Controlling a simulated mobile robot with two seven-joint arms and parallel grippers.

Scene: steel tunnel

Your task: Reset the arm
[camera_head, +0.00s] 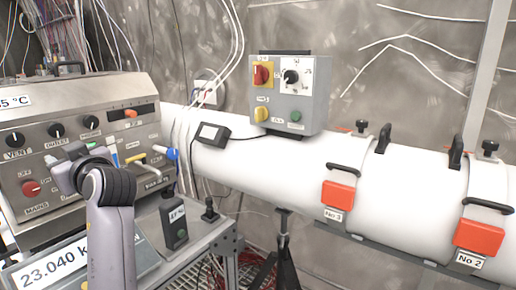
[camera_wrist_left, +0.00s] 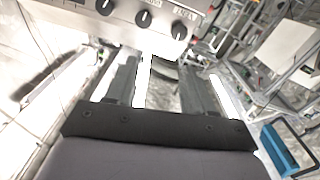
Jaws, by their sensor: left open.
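My left arm (camera_head: 110,220) rises from the lower left in the head view, its dark wrist joint bent in front of the grey control panel (camera_head: 90,112). The left gripper (camera_wrist_left: 160,72) shows in the left wrist view with two dark fingers apart and nothing visible between them. The lower edge of a panel with black knobs (camera_wrist_left: 143,18) lies beyond the fingertips. In the head view the fingers cannot be made out clearly. My right gripper is in neither view.
The panel carries a red knob (camera_head: 32,188) close to my wrist. A white pipe (camera_head: 270,160) with red-latched clamps (camera_head: 338,195) crosses the right side. A grey switch box (camera_head: 290,95) stands above it. A small black box (camera_head: 174,224) sits right of my arm.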

